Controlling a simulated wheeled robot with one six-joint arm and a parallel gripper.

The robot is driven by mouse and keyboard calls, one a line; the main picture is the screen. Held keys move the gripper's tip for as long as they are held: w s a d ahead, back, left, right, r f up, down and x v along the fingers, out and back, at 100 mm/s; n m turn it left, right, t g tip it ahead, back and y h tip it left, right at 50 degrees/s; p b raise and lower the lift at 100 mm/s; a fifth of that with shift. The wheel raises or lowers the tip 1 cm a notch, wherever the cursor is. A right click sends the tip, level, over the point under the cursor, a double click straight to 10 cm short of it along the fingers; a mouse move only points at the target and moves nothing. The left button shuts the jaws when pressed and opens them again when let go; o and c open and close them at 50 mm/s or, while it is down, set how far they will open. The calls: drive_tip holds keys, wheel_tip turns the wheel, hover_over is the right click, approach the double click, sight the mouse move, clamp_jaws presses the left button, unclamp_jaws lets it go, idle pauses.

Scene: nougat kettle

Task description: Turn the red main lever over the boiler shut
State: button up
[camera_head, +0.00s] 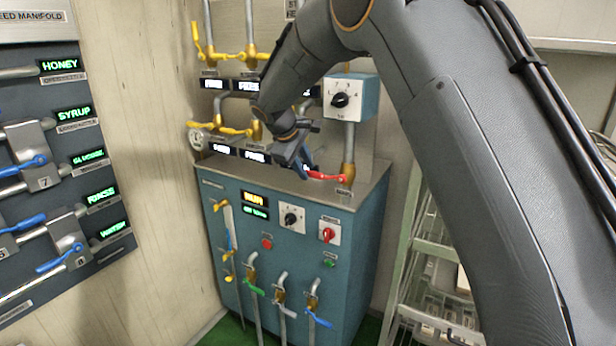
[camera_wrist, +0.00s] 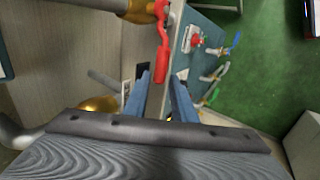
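The red main lever (camera_head: 328,177) sits on a brass valve (camera_head: 348,168) on a vertical pipe at the right rear of the blue boiler cabinet's top. Its handle points left, roughly level. My gripper (camera_head: 305,168) is just at the handle's free end. In the wrist view the red lever (camera_wrist: 163,52) runs down from its brass valve (camera_wrist: 143,9), and its free end shows between the two blue fingertips of my gripper (camera_wrist: 157,76). The fingers stand apart with a gap. I cannot tell whether either finger touches the lever.
The boiler cabinet (camera_head: 225,188) has dials, buttons and several small valves on its front. Yellow-handled valves (camera_head: 222,128) and pipes stand left of my gripper. A dial box (camera_head: 351,98) is above the lever. A feed manifold panel (camera_head: 95,262) is at left, a rack (camera_head: 432,250) at right.

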drive_tip(key=b+v, duration=0.1)
drive_tip(key=v, duration=0.3)
drive_tip(key=shift+d, duration=0.1)
drive_tip(key=s+d+f+m+g+y, duration=0.1)
drive_tip(key=s+d+f+m, duration=0.15)
drive_tip(key=s+d, duration=0.2)
drive_tip(key=s+d+f+m+g, duration=0.1)
drive_tip(key=s+d+f, duration=0.25)
drive_tip(key=d, duration=0.25)
drive_tip(key=s+d+f+m+g, duration=0.1)
drive_tip(key=s+d+f+m, duration=0.2)
drive_tip(key=s, duration=0.6)
drive_tip(key=s+d+f+m+y, duration=0.1)
drive_tip(key=s+d+f+m, duration=0.2)
drive_tip(key=s+d, duration=0.4)
drive_tip(key=s+d+f+m+g+y, duration=0.1)
drive_tip(key=s+d+f+m, duration=0.2)
drive_tip(key=s, duration=0.9)
drive_tip(key=shift+s+d+g, duration=0.2)
drive_tip(key=shift+d+g, duration=0.1)
drive_tip(key=shift+d, duration=0.65)
